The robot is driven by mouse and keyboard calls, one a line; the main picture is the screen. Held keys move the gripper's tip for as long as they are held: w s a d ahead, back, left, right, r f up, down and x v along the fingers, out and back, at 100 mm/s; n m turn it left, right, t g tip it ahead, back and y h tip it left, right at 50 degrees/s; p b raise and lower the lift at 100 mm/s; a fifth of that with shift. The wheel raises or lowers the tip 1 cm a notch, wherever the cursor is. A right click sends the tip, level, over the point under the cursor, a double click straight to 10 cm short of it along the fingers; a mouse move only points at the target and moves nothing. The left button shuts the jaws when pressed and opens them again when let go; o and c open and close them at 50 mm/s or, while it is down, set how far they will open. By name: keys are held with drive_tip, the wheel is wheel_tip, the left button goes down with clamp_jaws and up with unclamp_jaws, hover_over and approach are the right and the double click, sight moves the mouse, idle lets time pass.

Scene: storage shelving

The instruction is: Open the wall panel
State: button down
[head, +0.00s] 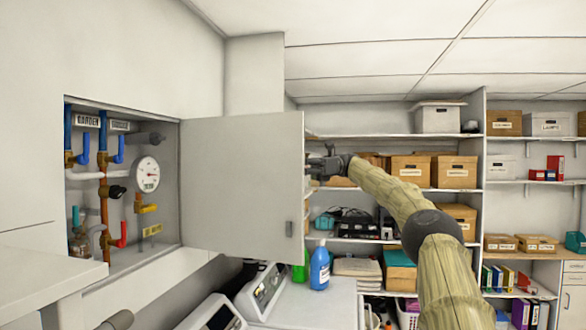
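The wall panel (240,180) is a light grey door standing wide open, swung out to the right of its recess. A small dark handle (289,228) sits low near its free edge. The recess (150,255) shows pipes, coloured valves and a round gauge (146,175). My gripper (312,168) is just right of the door's free edge, above the handle's height and off the handle. Whether it touches the edge cannot be told. Its fingers are small and dark, and their opening is unclear.
Shelves (400,136) with boxes, binders and electronics stand behind my arm. A blue bottle (319,266) and a green bottle stand on a white surface below the door, beside white machines (262,292). A white counter (45,270) is at lower left.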

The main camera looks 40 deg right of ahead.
drive_tip(key=shift+f, duration=0.1)
drive_tip(key=c, duration=1.8)
unclamp_jaws()
drive_tip(key=shift+c, duration=0.2)
drive_tip(key=shift+d, duration=0.2)
drive_tip(key=shift+a, duration=0.1)
